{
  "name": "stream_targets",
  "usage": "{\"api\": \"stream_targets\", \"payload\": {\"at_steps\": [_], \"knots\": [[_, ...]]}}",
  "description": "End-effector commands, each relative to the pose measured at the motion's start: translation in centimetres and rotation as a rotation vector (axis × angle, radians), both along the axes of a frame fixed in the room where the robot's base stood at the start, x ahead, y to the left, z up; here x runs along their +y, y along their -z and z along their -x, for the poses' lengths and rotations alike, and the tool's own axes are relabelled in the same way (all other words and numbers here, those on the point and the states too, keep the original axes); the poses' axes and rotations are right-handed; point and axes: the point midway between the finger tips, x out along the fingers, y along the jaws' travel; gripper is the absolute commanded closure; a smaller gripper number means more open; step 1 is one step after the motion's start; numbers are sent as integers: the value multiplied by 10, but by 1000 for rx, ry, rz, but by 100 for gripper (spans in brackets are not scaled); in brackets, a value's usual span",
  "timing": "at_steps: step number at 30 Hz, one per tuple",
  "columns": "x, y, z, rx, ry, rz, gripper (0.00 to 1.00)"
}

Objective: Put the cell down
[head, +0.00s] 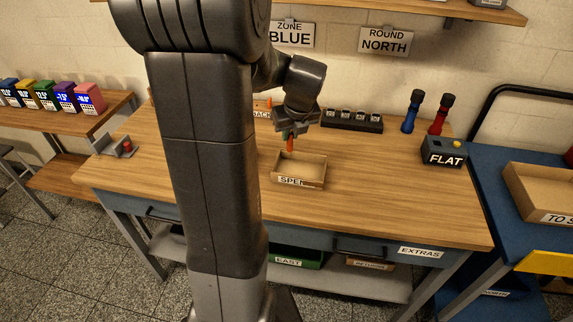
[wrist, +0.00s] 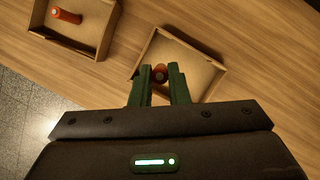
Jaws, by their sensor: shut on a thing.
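My gripper (head: 289,134) is shut on an orange-red cell (head: 290,146), which hangs roughly upright above a small open cardboard tray (head: 314,182). The tray's front label begins "SPE"; the rest is unclear. In the wrist view the green fingers of my gripper (wrist: 158,88) grip the cell (wrist: 160,73), seen end-on, over the tray (wrist: 200,68). I see nothing lying in the visible part of this tray. A second tray (wrist: 98,28) at upper left of the wrist view holds another orange-red cell (wrist: 66,15) on its side.
A black rack (head: 350,121) and blue (head: 412,112) and red (head: 440,114) torches stand toward the back right. A dark box marked FLAT (head: 444,152) is at the right edge. The bench (head: 390,190) is clear right of the tray. My arm hides part of its left.

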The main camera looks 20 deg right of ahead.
Motion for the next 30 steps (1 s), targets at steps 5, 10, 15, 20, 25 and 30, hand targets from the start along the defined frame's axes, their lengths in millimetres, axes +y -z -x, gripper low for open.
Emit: {"api": "stream_targets", "payload": {"at_steps": [5, 10, 15, 20, 25, 30], "knots": [[0, 32, 0, 3, 0, -1, 100], [0, 44, 0, 1, 0, -1, 100], [0, 68, 0, 3, 0, -1, 100], [0, 77, 0, -1, 0, 1, 100], [0, 77, 0, -1, 0, 1, 100], [0, 79, 0, -1, 0, 0, 75]]}}
